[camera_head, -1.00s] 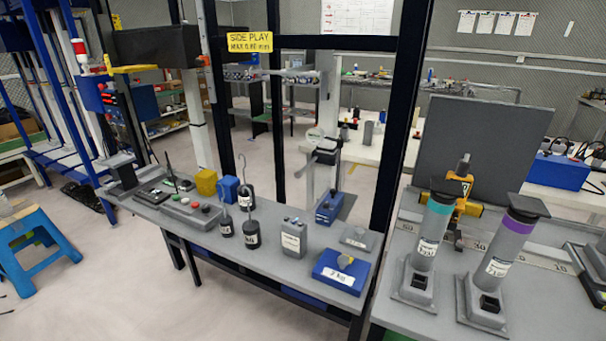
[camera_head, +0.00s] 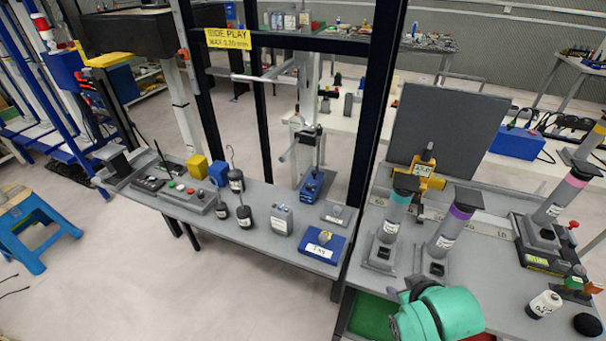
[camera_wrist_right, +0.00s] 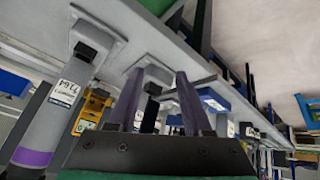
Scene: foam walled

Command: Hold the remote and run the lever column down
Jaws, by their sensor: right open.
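Three grey columns with coloured bands stand on the right bench: a teal-banded one (camera_head: 391,226), a purple-banded one (camera_head: 448,232) and a pink-banded one (camera_head: 555,204). I cannot tell which of these, if any, is the lever column. A grey box with red and green buttons (camera_head: 190,199) lies on the left bench; I cannot tell whether it is the remote. My right arm's green wrist is at the bottom of the head view, below the columns. In the right wrist view my right gripper (camera_wrist_right: 158,95) is open, its dark fingers apart and nothing held. My left gripper is not in view.
A black frame with a yellow sign (camera_head: 228,39) rises between the benches. A dark upright panel (camera_head: 445,128) and a yellow device (camera_head: 422,173) stand behind the columns. Weights (camera_head: 244,215) and a blue block (camera_head: 318,245) crowd the left bench.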

